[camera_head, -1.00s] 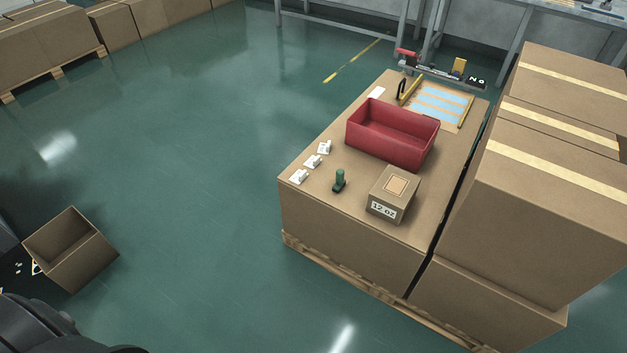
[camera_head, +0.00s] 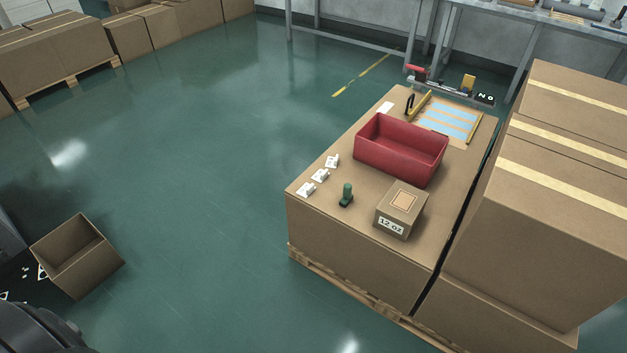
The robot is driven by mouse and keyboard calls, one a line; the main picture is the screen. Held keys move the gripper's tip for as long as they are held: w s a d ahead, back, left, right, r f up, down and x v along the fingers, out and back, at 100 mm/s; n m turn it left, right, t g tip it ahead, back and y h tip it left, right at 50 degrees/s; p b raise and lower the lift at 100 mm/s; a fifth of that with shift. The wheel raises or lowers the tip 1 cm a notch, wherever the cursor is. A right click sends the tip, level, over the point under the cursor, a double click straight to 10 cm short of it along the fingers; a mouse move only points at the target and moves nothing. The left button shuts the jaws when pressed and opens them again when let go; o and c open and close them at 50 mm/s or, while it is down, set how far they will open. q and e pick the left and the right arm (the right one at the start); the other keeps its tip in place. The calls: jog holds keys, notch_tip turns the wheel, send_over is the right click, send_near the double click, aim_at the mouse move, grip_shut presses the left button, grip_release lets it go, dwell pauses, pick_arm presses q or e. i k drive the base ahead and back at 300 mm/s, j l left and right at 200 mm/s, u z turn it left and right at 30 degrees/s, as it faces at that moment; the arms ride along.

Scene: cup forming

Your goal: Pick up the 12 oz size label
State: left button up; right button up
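Three small white labels lie in a row near the left edge of the cardboard-topped work surface (camera_head: 330,230): a front one (camera_head: 306,189), a middle one (camera_head: 320,175) and a back one (camera_head: 332,161). Their print is too small to read. A small cardboard box (camera_head: 403,208) stands to their right with a white "12 oz" label (camera_head: 391,225) on its front face and a tan square on top. Neither of my grippers shows. A dark part of my own body fills the bottom left corner.
A green-handled stamp (camera_head: 346,195) stands between the white labels and the small box. A red bin (camera_head: 401,149) sits behind them. Large stacked cartons (camera_head: 545,220) rise close on the right. An open carton (camera_head: 78,257) stands at lower left. The green floor between is clear.

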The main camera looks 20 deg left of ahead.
aim_at(304, 190)
jog(key=u, duration=0.7)
jog(key=i+j+z, duration=0.1)
jog(key=i+j, duration=0.15)
jog(key=i+j+z, duration=0.1)
jog(key=j, duration=0.3)
jog(key=i+j+z, duration=0.1)
jog(key=i+j, duration=0.45)
jog(key=j, duration=0.15)
jog(key=i+j+z, duration=0.15)
jog(key=j, duration=0.25)
